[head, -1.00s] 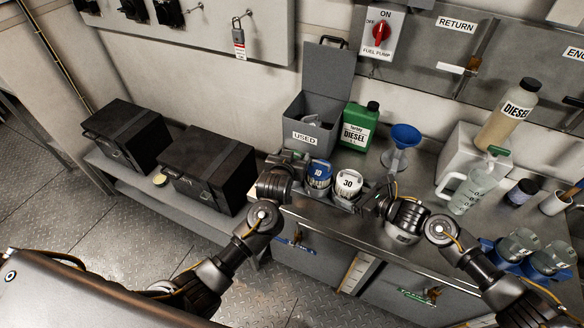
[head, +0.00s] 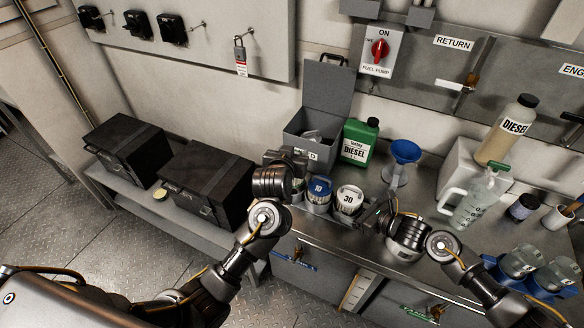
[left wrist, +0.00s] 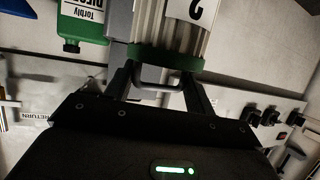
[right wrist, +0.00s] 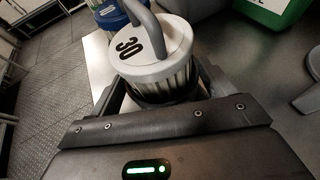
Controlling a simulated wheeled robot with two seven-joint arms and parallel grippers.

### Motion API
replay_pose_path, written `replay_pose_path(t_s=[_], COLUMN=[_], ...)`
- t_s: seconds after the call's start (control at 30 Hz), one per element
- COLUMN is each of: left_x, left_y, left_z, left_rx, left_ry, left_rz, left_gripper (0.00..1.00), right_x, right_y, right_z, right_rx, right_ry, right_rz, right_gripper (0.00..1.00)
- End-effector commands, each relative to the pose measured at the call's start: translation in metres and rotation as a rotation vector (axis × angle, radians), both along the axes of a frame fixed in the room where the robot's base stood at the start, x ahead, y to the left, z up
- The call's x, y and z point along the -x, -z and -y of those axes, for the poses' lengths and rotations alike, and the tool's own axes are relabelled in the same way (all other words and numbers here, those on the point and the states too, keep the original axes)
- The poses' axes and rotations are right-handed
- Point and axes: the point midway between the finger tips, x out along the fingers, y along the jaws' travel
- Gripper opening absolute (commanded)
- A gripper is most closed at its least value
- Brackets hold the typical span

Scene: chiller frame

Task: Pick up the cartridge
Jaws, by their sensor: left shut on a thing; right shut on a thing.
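A pleated white cartridge (left wrist: 171,27) with a green end and a label reading "2" is in my left gripper (left wrist: 158,80). The jaws are shut on its wire handle (left wrist: 158,78). In the head view, the left gripper (head: 288,160) is in front of the used bin, and its cartridge is mostly hidden. A white-topped cartridge marked "30" (head: 349,197) stands on the bench's front edge. It also shows in the right wrist view (right wrist: 155,55), between the fingers of my right gripper (right wrist: 160,95), which is shut on it. A blue-topped cartridge marked "10" (head: 319,189) stands left of it.
The grey used bin (head: 325,110) has its lid open. A green diesel can (head: 359,141), a blue funnel (head: 404,152) and a clear jug (head: 474,200) stand on the bench. Black cases (head: 207,182) sit on the lower shelf at left.

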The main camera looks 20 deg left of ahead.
Motion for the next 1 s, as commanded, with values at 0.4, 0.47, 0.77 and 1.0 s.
replay_pose_path(t_s=[0.4, 0.47, 0.77, 1.0], left_x=[-0.001, -0.001, 0.0, 0.0], left_y=[-0.09, -0.095, -0.102, -0.101], left_z=[0.0, 0.0, 0.001, 0.0], left_rx=[0.0, 0.001, -0.001, -0.001], left_ry=[-0.001, -0.001, 0.001, 0.0], left_rz=[0.004, 0.003, 0.0, 0.0], left_gripper=[0.0, 0.0, 0.0, 0.0], right_x=[-0.001, 0.0, 0.0, 0.0], right_y=[0.001, 0.0, 0.0, 0.0], right_z=[0.001, 0.001, 0.001, 0.001], right_rx=[0.002, 0.002, 0.002, 0.002], right_ry=[0.002, 0.002, 0.002, 0.002], right_rz=[0.0, 0.0, 0.0, 0.0], right_gripper=[0.55, 0.55, 0.55, 0.94])
